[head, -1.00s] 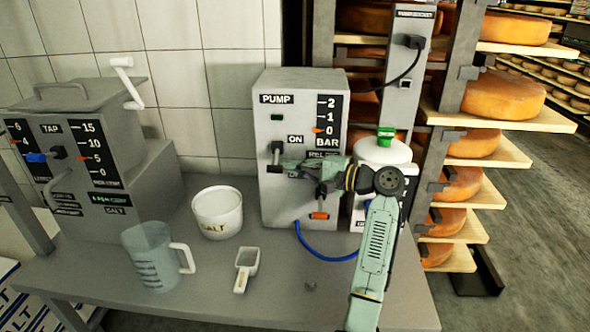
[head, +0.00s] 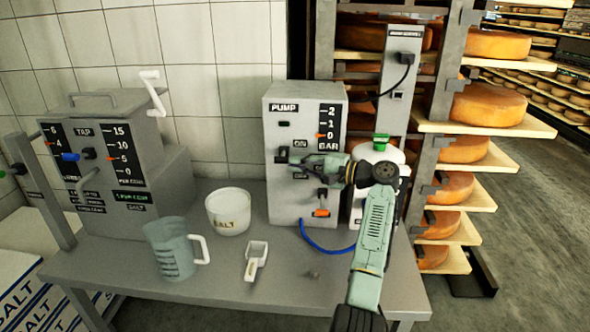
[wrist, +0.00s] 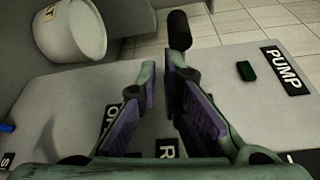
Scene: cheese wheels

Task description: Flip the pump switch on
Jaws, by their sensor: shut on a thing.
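The grey pump unit (head: 274,190) stands at the back of the bench in the head view, with a PUMP label, a small dark green lamp (head: 284,124) and an orange gauge marker at 0 BAR. Its black switch (head: 282,151) is on the left of the front face. My gripper (head: 296,160) reaches in from the right at the switch, covering the ON label. In the wrist view, the switch's black lever end (wrist: 179,28) shows right at my fingertips (wrist: 161,68), which are close together. My gripper is shut on the switch; the exact contact is partly hidden.
An orange-handled valve (head: 321,212) and blue hose (head: 325,247) are below my gripper. A white salt tub (head: 228,214), a scoop (head: 255,261) and a clear jug (head: 170,250) stand left on the bench. A green-capped white canister (head: 380,153) is right of the pump; cheese shelves are beyond.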

